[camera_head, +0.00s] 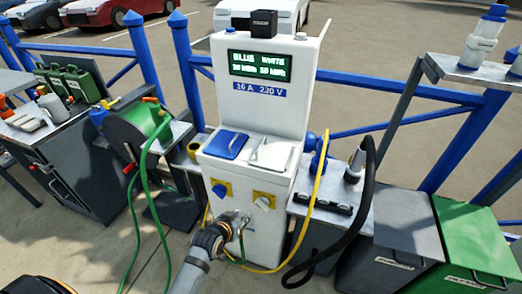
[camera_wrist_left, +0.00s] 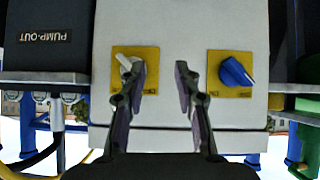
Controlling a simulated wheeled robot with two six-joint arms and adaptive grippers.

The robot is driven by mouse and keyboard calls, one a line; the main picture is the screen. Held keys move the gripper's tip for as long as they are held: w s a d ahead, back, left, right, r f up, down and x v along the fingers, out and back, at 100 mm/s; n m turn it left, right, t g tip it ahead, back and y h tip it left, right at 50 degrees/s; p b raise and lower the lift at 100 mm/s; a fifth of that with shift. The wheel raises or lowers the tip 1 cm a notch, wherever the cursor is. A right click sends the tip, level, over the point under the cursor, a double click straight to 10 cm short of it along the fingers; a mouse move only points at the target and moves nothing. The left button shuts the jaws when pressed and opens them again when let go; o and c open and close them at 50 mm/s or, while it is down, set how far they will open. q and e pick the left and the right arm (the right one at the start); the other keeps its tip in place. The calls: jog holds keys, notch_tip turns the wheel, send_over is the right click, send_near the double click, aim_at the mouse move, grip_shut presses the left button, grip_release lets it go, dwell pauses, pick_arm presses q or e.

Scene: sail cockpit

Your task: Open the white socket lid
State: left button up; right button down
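The white socket lid (camera_head: 274,154) lies shut on the sloped ledge of the white power pedestal (camera_head: 262,110), with a bar handle across it. The blue socket lid (camera_head: 226,145) lies shut just left of it. Below are a blue knob (camera_head: 220,190) and a white knob (camera_head: 263,201) on yellow plates. My left gripper (camera_head: 238,226) is low in front of the pedestal, below the knobs and lids. In the left wrist view its fingers (camera_wrist_left: 157,78) are apart and empty, with the white knob (camera_wrist_left: 128,66) and blue knob (camera_wrist_left: 236,73) beyond. The lids are not in that view. My right gripper is not in view.
A yellow hose (camera_head: 316,190) hangs along the pedestal's right side and loops near its base. A black hose (camera_head: 368,185) stands on the right counter. A green hose reel (camera_head: 140,125) is at left. Grey and green bins (camera_head: 475,235) stand at right. A blue fence runs behind.

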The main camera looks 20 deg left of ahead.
aim_at(264, 138)
pick_arm(q)
jog(key=w+r+t, duration=0.2)
jog(key=w+r, duration=0.1)
jog(key=r, duration=0.2)
jog(key=w+r+n+t, duration=0.1)
jog(key=w+r+t, duration=0.2)
jog(key=r, duration=0.3)
jog(key=w+d+r+t, duration=0.1)
jog(key=w+r+t, duration=0.1)
jog(key=r, duration=0.4)
jog(key=shift+w+d+r+n+t, duration=0.1)
jog(key=shift+w+r+n+t, duration=0.1)
jog(key=shift+w+n+t, duration=0.3)
jog(key=w, duration=1)
jog(key=shift+w+d, duration=0.2)
jog(key=shift+w, duration=0.1)
grip_shut()
